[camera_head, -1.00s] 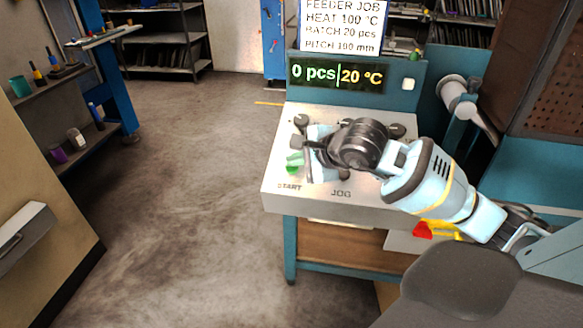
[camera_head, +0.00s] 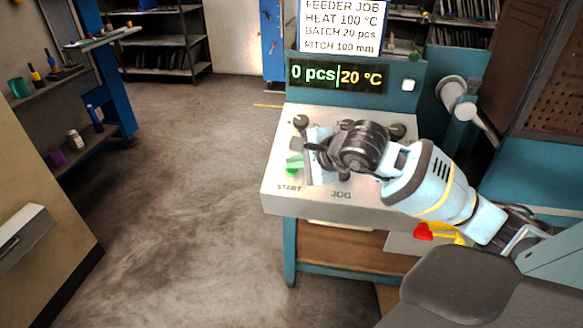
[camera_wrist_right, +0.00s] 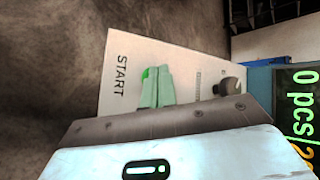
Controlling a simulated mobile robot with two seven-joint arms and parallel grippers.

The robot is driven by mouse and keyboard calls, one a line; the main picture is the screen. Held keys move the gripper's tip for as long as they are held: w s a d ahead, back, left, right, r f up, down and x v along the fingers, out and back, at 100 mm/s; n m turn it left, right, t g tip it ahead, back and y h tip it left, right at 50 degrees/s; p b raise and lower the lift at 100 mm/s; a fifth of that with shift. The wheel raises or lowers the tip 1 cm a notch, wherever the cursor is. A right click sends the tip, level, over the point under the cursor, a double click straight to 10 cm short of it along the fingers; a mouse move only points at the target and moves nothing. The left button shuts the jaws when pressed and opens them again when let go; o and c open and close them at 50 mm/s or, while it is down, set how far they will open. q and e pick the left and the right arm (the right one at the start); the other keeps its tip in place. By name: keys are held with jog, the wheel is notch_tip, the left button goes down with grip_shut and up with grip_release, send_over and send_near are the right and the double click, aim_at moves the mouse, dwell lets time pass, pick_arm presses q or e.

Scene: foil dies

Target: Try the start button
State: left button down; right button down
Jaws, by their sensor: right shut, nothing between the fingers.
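The green start button (camera_head: 291,170) is at the front left of the light grey control panel (camera_head: 275,200), above the word START. My right gripper (camera_head: 296,160) is over it, with its fingers shut together and nothing held. The fingers partly cover the button. In the right wrist view, the pale green fingertips (camera_wrist_right: 158,86) lie in front of the button (camera_wrist_right: 148,76), whose brighter green edge shows beside them. I cannot tell whether they touch or press it. The display (camera_head: 337,75) reads 0 pcs and 20 °C. My left gripper is not in view.
Dark knobs, one at the panel's back left (camera_head: 300,121), stand near my gripper. A job sign (camera_head: 341,27) is above the display. A red and yellow control (camera_head: 423,230) is below the panel's right side. Open floor (camera_head: 180,190) lies to the left.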

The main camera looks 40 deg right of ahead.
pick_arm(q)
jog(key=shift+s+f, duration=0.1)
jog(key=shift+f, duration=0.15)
pick_arm(e)
jog(key=shift+f, duration=0.25)
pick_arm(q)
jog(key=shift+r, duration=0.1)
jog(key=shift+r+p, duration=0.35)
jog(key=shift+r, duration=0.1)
pick_arm(e)
jog(key=shift+s+a+r, duration=0.15)
jog(key=shift+r, duration=0.75)
